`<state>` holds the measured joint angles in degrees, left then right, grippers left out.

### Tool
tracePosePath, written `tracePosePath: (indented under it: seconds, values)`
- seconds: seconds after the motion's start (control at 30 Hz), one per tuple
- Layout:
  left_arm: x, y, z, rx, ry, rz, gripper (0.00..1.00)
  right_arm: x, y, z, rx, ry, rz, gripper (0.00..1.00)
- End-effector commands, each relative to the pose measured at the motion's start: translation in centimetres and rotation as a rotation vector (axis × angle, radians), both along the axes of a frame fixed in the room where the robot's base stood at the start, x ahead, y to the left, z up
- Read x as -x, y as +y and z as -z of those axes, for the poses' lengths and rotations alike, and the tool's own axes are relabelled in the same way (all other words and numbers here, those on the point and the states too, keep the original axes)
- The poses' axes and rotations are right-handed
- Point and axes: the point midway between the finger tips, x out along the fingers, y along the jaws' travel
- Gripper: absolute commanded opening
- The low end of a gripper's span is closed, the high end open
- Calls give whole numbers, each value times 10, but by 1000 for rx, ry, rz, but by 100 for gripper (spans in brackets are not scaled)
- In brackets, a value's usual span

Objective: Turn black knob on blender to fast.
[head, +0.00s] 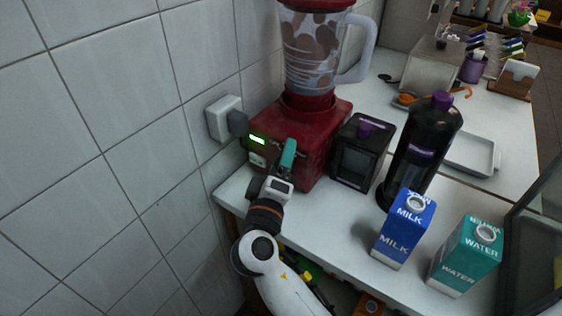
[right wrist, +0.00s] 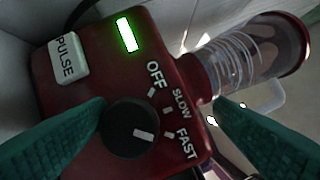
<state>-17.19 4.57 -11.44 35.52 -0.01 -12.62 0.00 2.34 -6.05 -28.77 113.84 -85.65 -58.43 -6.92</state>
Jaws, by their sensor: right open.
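The red blender (head: 303,130) stands on the white counter against the tiled wall. In the right wrist view its front panel shows a black knob (right wrist: 122,122) with OFF, SLOW and FAST labels. The knob's white pointer line faces roughly toward the FAST mark (right wrist: 168,136). My right gripper (right wrist: 158,106) is open and empty, with one green finger on each side of the knob. The left finger's tip is close to the knob's edge; I cannot tell if it touches. In the head view the right gripper (head: 288,160) is at the panel and hides the knob. My left gripper is out of view.
A white PULSE button (right wrist: 70,58) and a lit green display (right wrist: 127,34) are on the panel. A black container (head: 360,155), a dark bottle (head: 420,145), a milk carton (head: 404,230) and a water carton (head: 466,256) stand to the right. A wall socket (head: 224,118) is left.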

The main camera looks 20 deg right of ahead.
Motion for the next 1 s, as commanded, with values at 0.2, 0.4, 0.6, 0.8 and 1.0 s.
tracePosePath:
  seconds: [0.2,0.4,0.6,0.8,1.0]
  values:
    - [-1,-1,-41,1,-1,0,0,0,-1,-67,6,-42,1,64]
    - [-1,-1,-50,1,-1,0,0,0,-1,-77,6,-32,0,59]
    - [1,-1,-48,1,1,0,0,0,-1,-73,5,-29,0,59]
    - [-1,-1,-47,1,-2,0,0,0,-1,-72,5,-27,-1,59]
    - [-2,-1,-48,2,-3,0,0,0,0,-72,5,-26,0,59]
